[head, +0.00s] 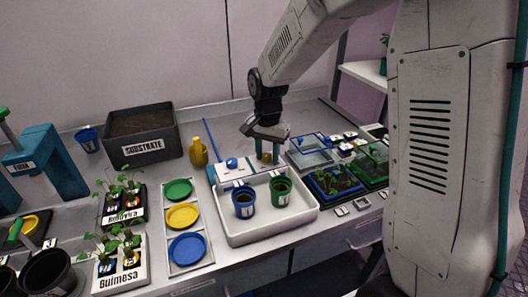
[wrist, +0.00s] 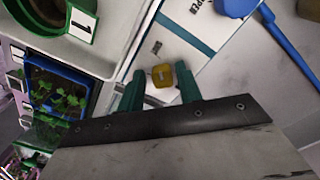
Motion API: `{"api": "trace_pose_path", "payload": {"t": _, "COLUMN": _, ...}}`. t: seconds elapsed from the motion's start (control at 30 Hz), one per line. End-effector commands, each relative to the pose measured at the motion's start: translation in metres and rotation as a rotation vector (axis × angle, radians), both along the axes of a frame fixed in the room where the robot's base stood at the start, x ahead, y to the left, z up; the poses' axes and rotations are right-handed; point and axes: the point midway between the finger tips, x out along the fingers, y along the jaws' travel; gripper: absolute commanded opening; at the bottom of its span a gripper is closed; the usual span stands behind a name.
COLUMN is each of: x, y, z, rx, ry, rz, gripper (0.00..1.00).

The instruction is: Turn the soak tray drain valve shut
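The white soak tray (head: 240,236) stands mid-counter in the head view, holding a blue pot (head: 244,202) and a green pot (head: 281,190). Its edge shows at the upper left of the wrist view (wrist: 106,62). A small yellow knob (head: 267,157) sits behind the tray; it looks like the drain valve, but no label on it is readable. My gripper (head: 267,155) points down there. In the wrist view my gripper (wrist: 160,80) is open, its green fingers on either side of the yellow knob (wrist: 162,76), with gaps visible. I cannot tell the knob's turn position.
A white card with teal stripes (wrist: 189,41) lies by the knob. A blue knob (head: 231,162) and a blue rod (head: 211,139) are left of it. A yellow bottle (head: 198,153) stands further left. Seedling trays (head: 334,180) sit close on the right.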

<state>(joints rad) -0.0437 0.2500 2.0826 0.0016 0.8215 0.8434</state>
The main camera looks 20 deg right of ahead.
Motion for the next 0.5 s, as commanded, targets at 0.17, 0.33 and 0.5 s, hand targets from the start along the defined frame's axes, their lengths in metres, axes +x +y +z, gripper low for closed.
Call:
{"api": "trace_pose_path", "payload": {"t": 0.17, "x": 0.002, "y": -0.001, "z": 0.002, "rx": -0.001, "ry": -0.006, "rz": 0.000, "gripper": 0.43}}
{"api": "trace_pose_path", "payload": {"t": 0.33, "x": 0.003, "y": -0.001, "z": 0.005, "rx": 0.000, "ry": -0.010, "rz": 0.000, "gripper": 0.43}}
{"api": "trace_pose_path", "payload": {"t": 0.5, "x": 0.003, "y": -0.001, "z": 0.026, "rx": 0.000, "ry": -0.013, "rz": 0.000, "gripper": 0.43}}
